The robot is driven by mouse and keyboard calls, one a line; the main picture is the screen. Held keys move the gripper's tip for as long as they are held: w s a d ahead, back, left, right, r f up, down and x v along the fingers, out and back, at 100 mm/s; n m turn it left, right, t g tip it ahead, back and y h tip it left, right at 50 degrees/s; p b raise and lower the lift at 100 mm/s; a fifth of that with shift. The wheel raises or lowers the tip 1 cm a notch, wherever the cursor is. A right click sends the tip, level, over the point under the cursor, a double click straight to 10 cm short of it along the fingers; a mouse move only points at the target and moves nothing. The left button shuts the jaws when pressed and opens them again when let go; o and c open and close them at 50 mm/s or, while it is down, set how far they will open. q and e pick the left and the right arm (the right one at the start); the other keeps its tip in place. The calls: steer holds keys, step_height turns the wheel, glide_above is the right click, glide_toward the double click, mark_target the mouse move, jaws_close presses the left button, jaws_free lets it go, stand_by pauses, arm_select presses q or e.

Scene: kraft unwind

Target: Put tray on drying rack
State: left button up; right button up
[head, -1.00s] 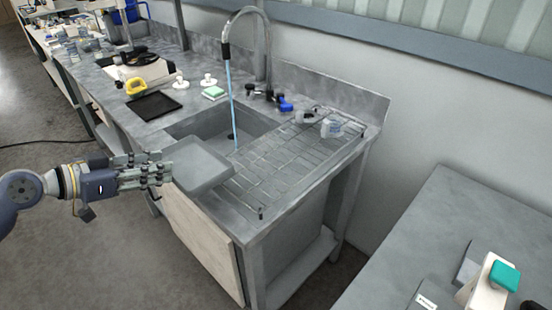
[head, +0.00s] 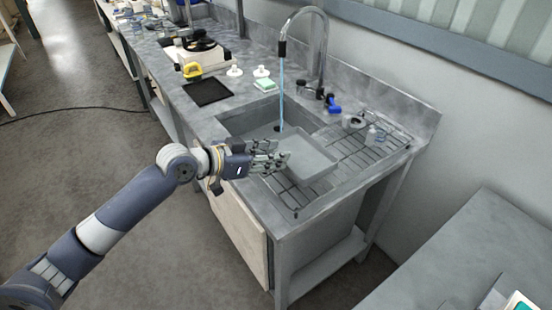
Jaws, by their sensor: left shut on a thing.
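My left gripper (head: 268,158) is shut on the near left edge of a grey rectangular tray (head: 305,160) in the head view. The tray is held roughly level over the left part of the wire drying rack (head: 357,157), beside the sink. Whether the tray touches the rack I cannot tell. The rack sits on the counter to the right of the sink basin, and the tray hides part of it. My right gripper is not in view.
Water runs from the tall curved faucet (head: 325,45) into the sink (head: 245,122). Another grey table (head: 470,250) stands at right.

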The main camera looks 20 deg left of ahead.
arm_select(q)
steer(key=shift+w+d+f, duration=0.15)
steer(key=shift+w+d, duration=0.1)
steer(key=shift+d, duration=0.25)
step_height(320, 180, down, 2)
steer(key=shift+f+p, duration=0.15)
steer(key=shift+p, duration=0.3)
steer(key=shift+a+f, duration=0.1)
steer(key=shift+f, duration=0.35)
steer(key=o, duration=1.2)
steer(key=shift+o, duration=0.2)
steer(key=shift+s, duration=0.1)
steer(key=shift+s+a, duration=0.1)
steer(key=shift+a, duration=0.05)
steer(key=b+v, duration=0.2)
steer(key=v, duration=0.9)
steer(key=shift+s+r+b, duration=0.2)
steer(key=shift+r+b, duration=0.05)
steer(key=shift+b, duration=0.1)
